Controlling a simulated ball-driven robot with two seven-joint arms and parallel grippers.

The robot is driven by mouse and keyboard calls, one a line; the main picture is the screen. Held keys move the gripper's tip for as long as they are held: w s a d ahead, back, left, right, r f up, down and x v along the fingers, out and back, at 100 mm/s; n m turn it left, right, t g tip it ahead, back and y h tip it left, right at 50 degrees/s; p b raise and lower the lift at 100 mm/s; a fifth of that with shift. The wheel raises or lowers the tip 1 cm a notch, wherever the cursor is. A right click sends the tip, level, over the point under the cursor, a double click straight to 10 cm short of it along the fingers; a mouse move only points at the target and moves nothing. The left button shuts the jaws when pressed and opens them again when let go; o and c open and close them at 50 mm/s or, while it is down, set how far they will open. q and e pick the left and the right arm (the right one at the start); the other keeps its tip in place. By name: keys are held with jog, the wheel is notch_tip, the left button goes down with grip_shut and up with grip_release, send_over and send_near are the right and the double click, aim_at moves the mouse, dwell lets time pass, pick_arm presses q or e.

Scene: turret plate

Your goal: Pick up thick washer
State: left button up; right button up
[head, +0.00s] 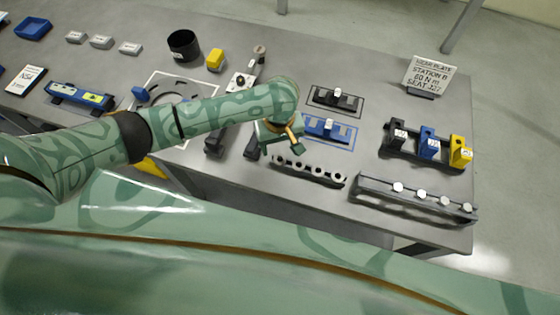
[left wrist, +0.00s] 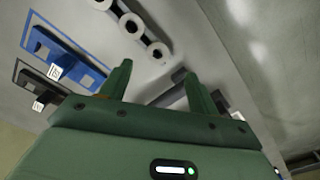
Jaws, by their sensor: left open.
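A dark rail (head: 309,172) near the front of the table carries a row of pale ring-shaped pieces. They also show as white rings (left wrist: 132,25) at the top of the left wrist view. I cannot tell which of these, if any, is the thick washer. My left gripper (head: 291,146) is above the table, just behind the rail in the head view. In the left wrist view its two green fingers (left wrist: 158,70) stand apart with nothing between them. The rings lie beyond and left of the fingers there. My right gripper is in neither view.
A blue holder (head: 318,130) and a black holder (head: 347,101) stand behind the rail. A long dark rack (head: 415,200) with white-topped pieces is at the front right. Black, blue and yellow blocks (head: 428,144) stand behind it. A sign (head: 430,75) stands at the back right.

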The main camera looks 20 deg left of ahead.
aim_at(280, 156)
pick_arm(q)
jog(key=f+b, duration=0.1)
jog(key=f, duration=0.1)
jog(key=f+b, duration=0.1)
jog(key=f, duration=0.1)
jog(key=f+b, duration=0.1)
jog(key=f, duration=0.2)
jog(key=shift+w, duration=0.25)
jog(key=shift+p, duration=0.3)
jog(key=c, duration=1.1)
